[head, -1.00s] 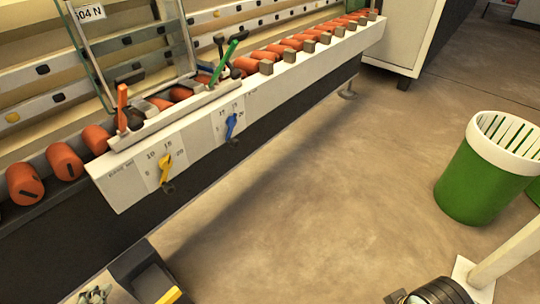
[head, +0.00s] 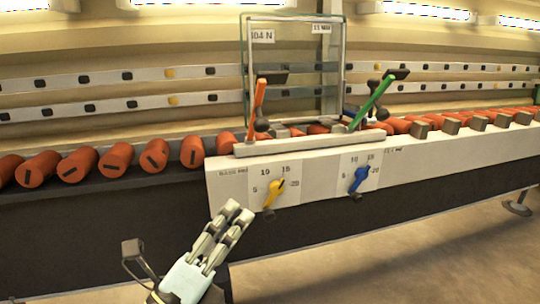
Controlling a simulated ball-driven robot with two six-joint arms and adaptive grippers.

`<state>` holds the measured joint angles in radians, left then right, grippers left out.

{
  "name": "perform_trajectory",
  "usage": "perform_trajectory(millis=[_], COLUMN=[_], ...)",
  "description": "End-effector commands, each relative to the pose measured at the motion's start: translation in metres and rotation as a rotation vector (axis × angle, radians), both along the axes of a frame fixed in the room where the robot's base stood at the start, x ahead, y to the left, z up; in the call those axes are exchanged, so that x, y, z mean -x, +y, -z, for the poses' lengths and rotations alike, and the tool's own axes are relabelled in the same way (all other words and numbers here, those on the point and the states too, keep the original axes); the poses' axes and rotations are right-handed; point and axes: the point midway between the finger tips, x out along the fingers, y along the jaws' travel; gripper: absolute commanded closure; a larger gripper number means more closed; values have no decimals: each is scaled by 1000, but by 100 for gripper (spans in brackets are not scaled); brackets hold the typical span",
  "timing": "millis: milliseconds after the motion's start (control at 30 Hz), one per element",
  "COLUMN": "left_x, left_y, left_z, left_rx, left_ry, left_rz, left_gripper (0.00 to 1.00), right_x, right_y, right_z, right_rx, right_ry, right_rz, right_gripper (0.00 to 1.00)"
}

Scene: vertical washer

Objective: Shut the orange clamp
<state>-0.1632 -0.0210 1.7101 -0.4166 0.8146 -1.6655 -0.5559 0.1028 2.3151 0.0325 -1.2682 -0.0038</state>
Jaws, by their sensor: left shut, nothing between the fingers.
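The orange clamp's handle (head: 258,98) stands nearly upright, leaning slightly right, at the left end of the pale rail on the washer. Its dark arm and pad sit beside it near the glass pane's lower left edge. My left gripper (head: 238,210) is shut and empty. It shows in front of the washer, below the orange clamp and just left of the yellow knob, pointing up and right; it appears apart from the clamp. My right gripper is out of view.
A green clamp handle (head: 372,104) tilts right at the rail's other end. The glass pane (head: 292,75) stands behind. A yellow knob (head: 273,193) and blue knob (head: 359,179) stick out from the white front panel (head: 320,185). Orange rollers (head: 117,160) line both sides.

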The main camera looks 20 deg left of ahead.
Motion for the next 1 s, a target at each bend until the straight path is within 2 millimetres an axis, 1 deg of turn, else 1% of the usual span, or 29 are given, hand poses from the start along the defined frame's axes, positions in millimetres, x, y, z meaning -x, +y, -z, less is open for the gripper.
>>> perform_trajectory(millis=[167,267,367,600,700,800,1000], left_x=[-4,-14,-29,-74,-89,-98,-109], left_y=[-1,-4,-9,-24,-28,-19,-11], left_z=[-2,-7,-14,-38,-47,-56,-67], left_rx=[1,1,2,1,1,-3,0], left_ry=[-1,-2,-2,-2,-2,0,2], left_rz=[0,0,0,-1,-1,-1,-1], left_gripper=[100,100,100,100,100,100,100], right_x=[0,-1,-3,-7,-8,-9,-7], right_y=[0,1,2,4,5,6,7], right_z=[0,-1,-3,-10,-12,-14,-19], right_rx=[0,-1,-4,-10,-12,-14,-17], right_ry=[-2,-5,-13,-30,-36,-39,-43], right_rz=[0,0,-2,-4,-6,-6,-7], right_gripper=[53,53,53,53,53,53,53])
